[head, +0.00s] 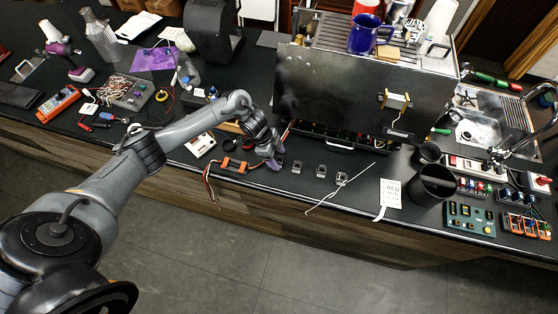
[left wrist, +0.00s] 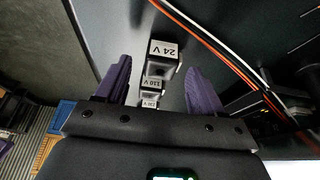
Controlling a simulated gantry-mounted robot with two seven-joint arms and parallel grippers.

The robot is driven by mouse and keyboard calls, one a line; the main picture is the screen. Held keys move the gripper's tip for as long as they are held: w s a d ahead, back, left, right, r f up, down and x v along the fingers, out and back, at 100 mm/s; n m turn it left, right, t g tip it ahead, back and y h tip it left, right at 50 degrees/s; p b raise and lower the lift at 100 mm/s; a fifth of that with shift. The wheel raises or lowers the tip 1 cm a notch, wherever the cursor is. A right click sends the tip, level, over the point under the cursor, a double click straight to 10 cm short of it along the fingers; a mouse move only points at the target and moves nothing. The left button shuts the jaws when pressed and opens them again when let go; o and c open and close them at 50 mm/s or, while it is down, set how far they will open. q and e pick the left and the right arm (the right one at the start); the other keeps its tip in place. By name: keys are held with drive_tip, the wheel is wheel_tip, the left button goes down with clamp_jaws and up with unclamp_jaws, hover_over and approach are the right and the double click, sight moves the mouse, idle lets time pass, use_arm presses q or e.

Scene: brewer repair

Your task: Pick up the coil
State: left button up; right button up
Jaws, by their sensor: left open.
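Three small metal coils with white labels stand in a row on the dark counter: a left one (head: 297,167), a middle one (head: 321,171) and a right one (head: 342,179). In the left wrist view the largest coil reads "24 V" upside down (left wrist: 163,51). Behind it are a "110 V" coil (left wrist: 152,84) and a third coil (left wrist: 149,103) with a tiny label. My left gripper (head: 277,162) is just left of the row, near the left coil. In the wrist view its purple fingers (left wrist: 160,85) are apart and empty, with the coils seen between them. My right gripper is out of view.
An orange part with wires (head: 235,165) lies left of my gripper. The open steel brewer (head: 350,85) stands behind the coils, with another coil (head: 396,101) on its panel. A white tag (head: 390,193) and dark cups (head: 433,186) are to the right.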

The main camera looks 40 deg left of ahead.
use_arm(q)
drive_tip(key=shift+x, duration=1.15)
drive_tip(key=shift+c, duration=0.3)
drive_tip(key=c, duration=1.1)
drive_tip(key=shift+o, duration=0.2)
drive_tip(key=shift+r, duration=0.1)
